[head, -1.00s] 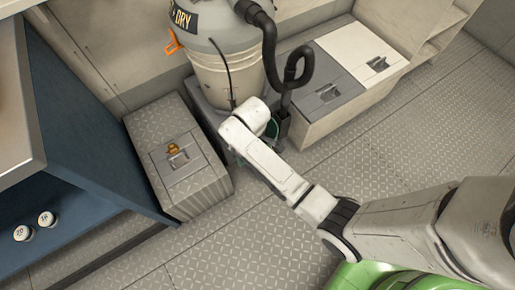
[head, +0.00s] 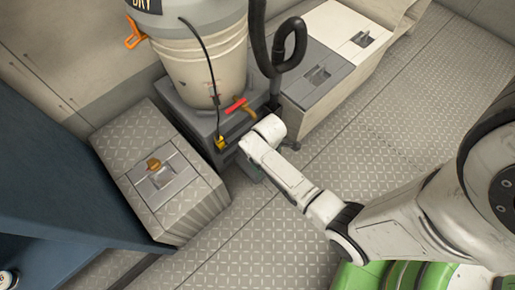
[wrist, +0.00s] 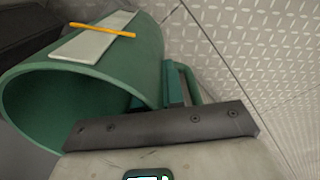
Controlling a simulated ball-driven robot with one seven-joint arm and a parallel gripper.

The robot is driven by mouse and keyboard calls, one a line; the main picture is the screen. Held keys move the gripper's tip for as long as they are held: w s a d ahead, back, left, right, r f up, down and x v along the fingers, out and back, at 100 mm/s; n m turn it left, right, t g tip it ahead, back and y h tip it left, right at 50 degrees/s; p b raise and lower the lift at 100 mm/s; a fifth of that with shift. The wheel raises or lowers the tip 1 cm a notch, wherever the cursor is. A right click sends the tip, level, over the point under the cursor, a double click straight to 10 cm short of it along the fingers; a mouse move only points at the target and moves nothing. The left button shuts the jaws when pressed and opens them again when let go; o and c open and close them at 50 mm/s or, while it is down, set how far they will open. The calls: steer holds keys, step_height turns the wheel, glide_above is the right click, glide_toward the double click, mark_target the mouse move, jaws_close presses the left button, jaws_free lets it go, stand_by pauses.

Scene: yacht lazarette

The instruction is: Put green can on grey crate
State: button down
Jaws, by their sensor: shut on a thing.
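The green can (wrist: 140,65) fills the upper left of the wrist view, lying sideways to that camera with its open mouth to the left. It has a pale label and a handle-like loop on its right side. My gripper (head: 252,168) is shut on the can. In the head view my wrist hides most of the can, and the fingertips are hard to make out. A dark grey crate (head: 181,112) stands under the wet/dry vacuum, just behind my gripper. A red-handled item (head: 236,104) and a yellow item (head: 220,143) are at its front.
A metal-plated step box (head: 125,150) with a brass-coloured latch knob (head: 153,164) stands left of the crate. The vacuum drum (head: 200,60) and its black hose (head: 285,55) rise behind. A grey-lidded locker (head: 318,75) is at right. The patterned floor (head: 370,140) is open at right.

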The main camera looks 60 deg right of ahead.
steer(key=w+d+f+b, duration=0.1)
steer(key=f, duration=0.1)
steer(key=w+d+f+b, duration=0.1)
steer(key=w+f+b, duration=0.1)
steer(key=w+d+f+b, duration=0.1)
steer(key=w+f, duration=0.1)
steer(key=shift+w+f+b, duration=0.2)
steer(key=shift+b, duration=0.1)
steer(key=shift+w+f+b, duration=0.1)
steer(key=shift+f+b, duration=0.85)
steer(key=shift+f, duration=0.6)
steer(key=c, duration=1.7)
jaws_free()
steer(key=shift+f, duration=0.15)
steer(key=o, duration=0.5)
steer(key=shift+c, duration=0.2)
